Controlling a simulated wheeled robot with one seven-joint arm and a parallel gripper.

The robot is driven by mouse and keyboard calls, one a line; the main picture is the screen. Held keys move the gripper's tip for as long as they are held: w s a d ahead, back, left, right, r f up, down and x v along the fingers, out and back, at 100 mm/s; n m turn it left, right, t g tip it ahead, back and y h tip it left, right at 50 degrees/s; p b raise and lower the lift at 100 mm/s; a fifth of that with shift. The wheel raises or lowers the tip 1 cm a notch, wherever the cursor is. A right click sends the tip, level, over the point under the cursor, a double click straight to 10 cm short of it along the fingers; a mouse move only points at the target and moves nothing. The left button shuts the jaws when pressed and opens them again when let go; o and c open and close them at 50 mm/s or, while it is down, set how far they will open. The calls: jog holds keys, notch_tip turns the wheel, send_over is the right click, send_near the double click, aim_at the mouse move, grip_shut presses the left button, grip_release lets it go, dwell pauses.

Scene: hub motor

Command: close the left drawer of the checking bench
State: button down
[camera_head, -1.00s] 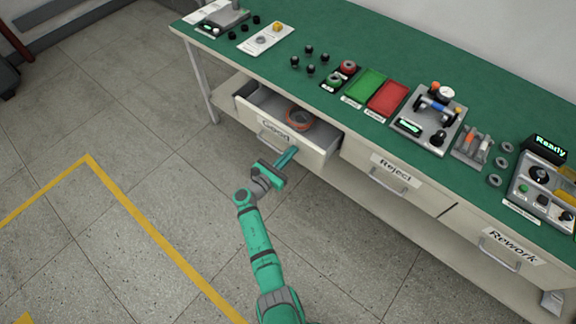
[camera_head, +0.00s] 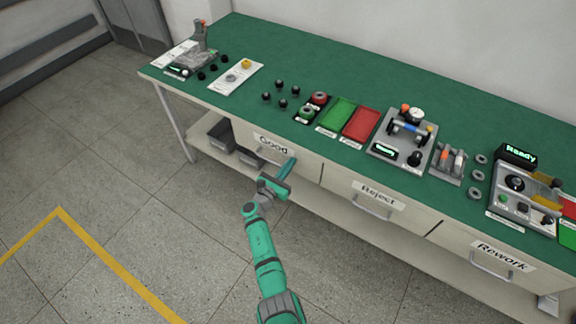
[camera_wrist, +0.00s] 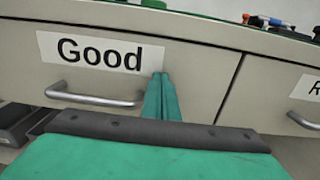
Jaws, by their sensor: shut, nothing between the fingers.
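The left drawer (camera_head: 301,166), labelled "Good", is in the checking bench (camera_head: 262,43) and looks flush with the front. It also shows in the wrist view (camera_wrist: 205,75), with its bar handle (camera_wrist: 95,97) at the left. My gripper (camera_head: 292,163) is shut and empty. Its fingertips, seen in the wrist view (camera_wrist: 161,78), are at the drawer front, right of the label and handle. They look to be touching it or very close. The inside of the drawer is hidden.
The "Reject" drawer (camera_head: 350,196) and "Rework" drawer (camera_head: 456,253) look shut. Grey bins (camera_head: 220,140) stand on the lower shelf at the left. Gauges, trays and parts cover the green top. The floor (camera_head: 130,215) in front is clear.

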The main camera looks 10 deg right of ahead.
jog(key=shift+w+d+r, duration=0.1)
jog(key=shift+d+r, duration=0.05)
jog(key=shift+d, duration=0.3)
jog(key=v, duration=1.4)
jog(key=shift+a, duration=0.45)
